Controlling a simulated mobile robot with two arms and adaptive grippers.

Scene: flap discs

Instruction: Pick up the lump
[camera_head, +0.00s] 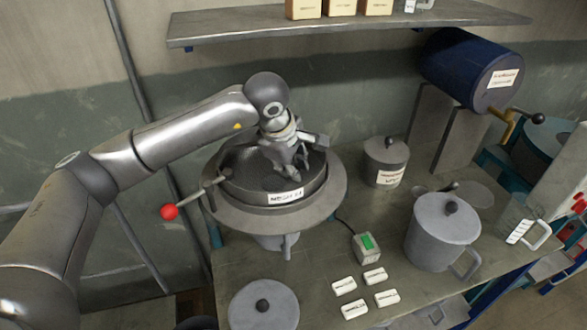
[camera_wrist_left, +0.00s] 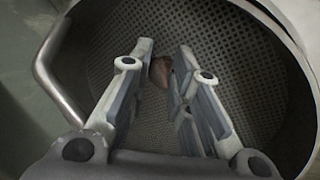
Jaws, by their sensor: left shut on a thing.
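The lump (camera_wrist_left: 160,71) is small and reddish brown. In the left wrist view it shows between the fingertips of my left gripper (camera_wrist_left: 164,62), over the perforated floor of a round metal pan. In the head view my left gripper (camera_head: 290,168) points down into this dark pan (camera_head: 245,188), with its fingers inside the rim. The gripper is shut on the lump. The fingers hide the lump in the head view, and I cannot tell whether it still touches the pan floor. My right gripper is not in view.
A red-knobbed lever (camera_head: 169,212) juts left from the pan. A lidded pot (camera_head: 386,163), a large lidded jug (camera_head: 440,235), a small green-screen device (camera_head: 367,246) and several white labelled blocks (camera_head: 344,286) stand on the bench. A shelf (camera_head: 350,30) hangs above.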

